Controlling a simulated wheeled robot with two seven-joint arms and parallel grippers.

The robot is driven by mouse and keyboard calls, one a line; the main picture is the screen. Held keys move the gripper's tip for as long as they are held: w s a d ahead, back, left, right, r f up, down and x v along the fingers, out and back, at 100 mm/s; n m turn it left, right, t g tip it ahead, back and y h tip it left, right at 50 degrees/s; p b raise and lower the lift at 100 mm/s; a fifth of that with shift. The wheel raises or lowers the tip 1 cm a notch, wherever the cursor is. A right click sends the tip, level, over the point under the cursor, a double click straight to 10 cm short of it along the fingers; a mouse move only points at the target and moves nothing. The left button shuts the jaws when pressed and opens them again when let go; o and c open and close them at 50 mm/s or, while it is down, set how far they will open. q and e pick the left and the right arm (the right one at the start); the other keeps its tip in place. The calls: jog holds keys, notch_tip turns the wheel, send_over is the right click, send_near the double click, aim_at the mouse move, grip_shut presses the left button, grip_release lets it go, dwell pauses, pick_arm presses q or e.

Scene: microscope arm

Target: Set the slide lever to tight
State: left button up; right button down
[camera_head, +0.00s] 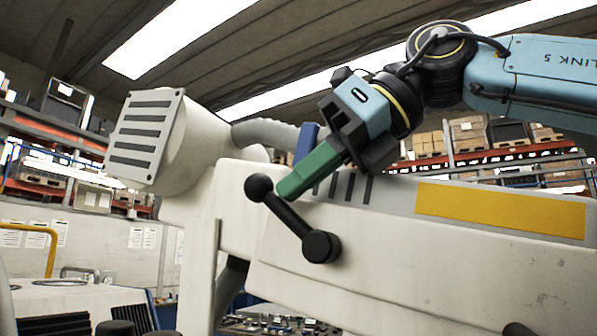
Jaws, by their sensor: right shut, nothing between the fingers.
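The slide lever (290,216) is a black bar with a round knob at its upper left end and a larger round hub at its lower right end. It lies slanted against the side of the white microscope arm (400,265). My right gripper (283,190) comes in from the upper right, with green fingers shut and empty. Its fingertips are just right of the lever's upper knob; I cannot tell whether they touch it. No tight or loose marking can be read. My left gripper is out of view.
A white cylindrical head with a slotted grey plate (141,137) is at the upper left. A yellow panel (500,211) and dark slots lie along the arm's top. A grey curved tube (265,133) runs behind my gripper. Shelves with boxes stand in the background.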

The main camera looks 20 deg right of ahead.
jog(key=p+v, duration=0.2)
jog(key=v, duration=1.1)
jog(key=shift+d+r, duration=0.15)
jog(key=shift+d, duration=0.05)
jog(key=shift+s, duration=0.1)
